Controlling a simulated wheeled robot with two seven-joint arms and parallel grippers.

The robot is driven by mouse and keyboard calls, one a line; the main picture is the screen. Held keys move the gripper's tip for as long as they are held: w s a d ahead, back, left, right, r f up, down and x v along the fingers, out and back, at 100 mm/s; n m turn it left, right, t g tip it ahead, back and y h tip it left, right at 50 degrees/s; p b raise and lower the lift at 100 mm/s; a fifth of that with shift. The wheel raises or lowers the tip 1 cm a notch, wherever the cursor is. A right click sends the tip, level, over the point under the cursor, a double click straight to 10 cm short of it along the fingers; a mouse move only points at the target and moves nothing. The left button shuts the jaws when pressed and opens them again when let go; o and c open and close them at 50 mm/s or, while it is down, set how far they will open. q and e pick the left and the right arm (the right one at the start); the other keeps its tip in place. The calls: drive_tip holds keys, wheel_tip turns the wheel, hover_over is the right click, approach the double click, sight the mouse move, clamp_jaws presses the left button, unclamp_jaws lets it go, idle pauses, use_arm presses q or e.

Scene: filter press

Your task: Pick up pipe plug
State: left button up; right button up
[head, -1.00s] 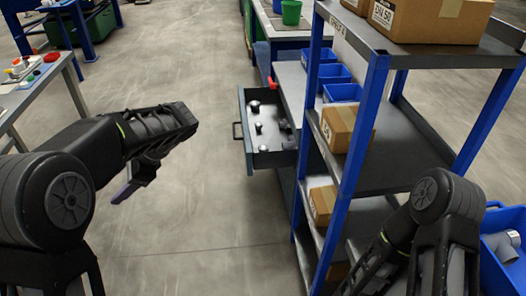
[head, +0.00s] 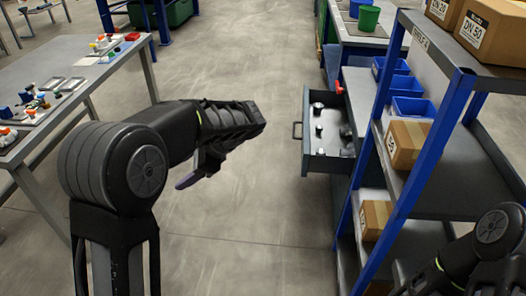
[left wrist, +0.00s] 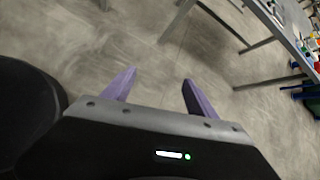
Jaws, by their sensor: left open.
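My left gripper (head: 190,180) hangs over bare floor to the left of the open drawer. In the left wrist view its two purple fingers (left wrist: 155,85) stand apart with nothing between them. Several small pale and dark parts (head: 318,130) lie in the open grey drawer (head: 307,150). They are too small to tell whether one is a pipe plug. My right arm shows at the lower right edge of the head view, but its gripper is out of view.
A table (head: 100,76) with small coloured parts and trays stands at the left. A blue-framed shelf (head: 440,120) with cardboard boxes (head: 405,142) and blue bins (head: 410,106) stands at the right. The floor between (head: 245,100) is clear.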

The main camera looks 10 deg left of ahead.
use_arm(q)
drive_tip(key=s+d+f+n+h+p, duration=0.1)
drive_tip(key=s+d+f+h, duration=0.2)
drive_tip(key=f, duration=0.4)
drive_tip(key=s+d+f+g+h, duration=0.1)
drive_tip(key=s+d+f, duration=0.1)
drive_tip(key=d+f, duration=0.45)
drive_tip(key=s+d+f+n+h+p, duration=0.1)
drive_tip(key=s+d+f+h, duration=0.2)
drive_tip(key=f, duration=0.5)
drive_tip(key=s+d+f+n+t+h, duration=0.1)
drive_tip(key=s+d+f+n+h, duration=0.2)
drive_tip(key=s+d+f+n, duration=0.2)
drive_tip(key=s+d+f+n+t+h+p, duration=0.1)
drive_tip(key=s+d+f+n+h, duration=0.2)
drive_tip(key=s+d+f+n, duration=0.2)
drive_tip(key=s+d+n, duration=0.3)
drive_tip(key=s+d, duration=0.1)
drive_tip(key=s, duration=0.2)
drive_tip(key=shift+d, duration=0.1)
